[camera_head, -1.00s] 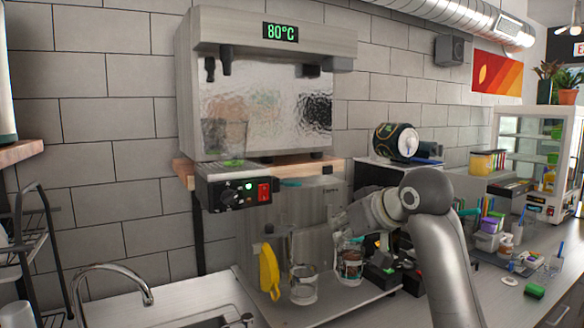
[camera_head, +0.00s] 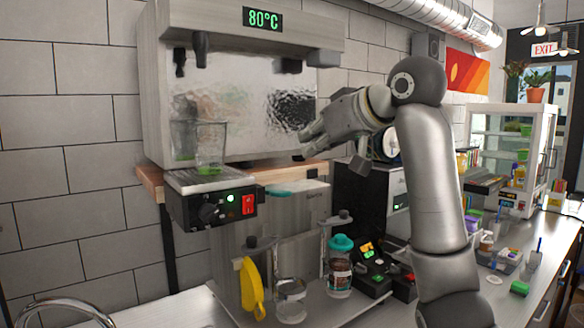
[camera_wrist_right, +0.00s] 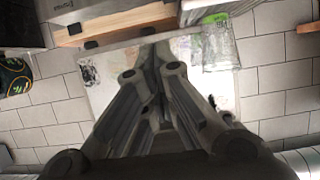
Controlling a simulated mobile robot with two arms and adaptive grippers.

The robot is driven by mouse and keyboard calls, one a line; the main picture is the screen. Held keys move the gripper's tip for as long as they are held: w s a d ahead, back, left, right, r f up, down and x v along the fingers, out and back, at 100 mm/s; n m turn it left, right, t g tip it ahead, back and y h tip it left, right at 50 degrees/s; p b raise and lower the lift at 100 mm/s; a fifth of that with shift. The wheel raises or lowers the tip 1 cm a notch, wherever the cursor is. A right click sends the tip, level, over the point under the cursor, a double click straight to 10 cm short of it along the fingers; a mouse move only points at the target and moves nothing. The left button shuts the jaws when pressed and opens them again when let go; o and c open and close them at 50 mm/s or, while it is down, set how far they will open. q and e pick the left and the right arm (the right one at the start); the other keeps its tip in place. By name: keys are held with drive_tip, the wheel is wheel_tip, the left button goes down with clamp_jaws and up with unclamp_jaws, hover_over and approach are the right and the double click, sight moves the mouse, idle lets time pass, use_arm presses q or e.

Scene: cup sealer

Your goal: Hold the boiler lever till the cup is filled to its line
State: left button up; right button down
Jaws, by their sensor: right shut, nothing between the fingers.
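The steel boiler (camera_head: 235,90) stands on a wooden shelf with a green 80°C display. A clear cup (camera_head: 210,146) with green at its base stands upright on the drip tray (camera_head: 212,180); I cannot make out water or the fill line. Its reflection shows beside it in the shiny panel. A black tap (camera_head: 201,50) hangs above the cup. My right gripper (camera_head: 304,142) is shut and empty, in front of the panel's lower right, apart from the cup. In the right wrist view the gripper (camera_wrist_right: 155,48) points at the boiler, with the cup (camera_wrist_right: 217,45) to its right. My left gripper is not in view.
Another black tap (camera_head: 291,65) hangs at the boiler's right. A control box (camera_head: 215,207) with a red switch sits under the tray. Below are a yellow banana-like item (camera_head: 251,288), a glass jar (camera_head: 291,300) and a teal-lidded bottle (camera_head: 340,268). A glass cabinet (camera_head: 510,150) stands right.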

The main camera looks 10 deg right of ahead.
drive_tip(key=p, duration=0.5)
hover_over(285, 192)
wheel_tip(285, 192, down, 4)
drive_tip(key=shift+w+a+r, duration=0.1)
drive_tip(key=shift+a+r, duration=0.05)
wheel_tip(285, 192, down, 3)
drive_tip(key=shift+f+p, duration=0.1)
drive_tip(key=shift+p, duration=0.6)
drive_tip(key=shift+s+f, duration=0.3)
drive_tip(key=shift+f, duration=0.25)
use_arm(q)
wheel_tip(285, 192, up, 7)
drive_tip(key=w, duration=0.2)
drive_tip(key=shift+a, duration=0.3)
use_arm(e)
drive_tip(key=shift+f, duration=0.1)
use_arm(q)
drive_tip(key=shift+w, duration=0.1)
use_arm(e)
drive_tip(key=shift+w, duration=0.1)
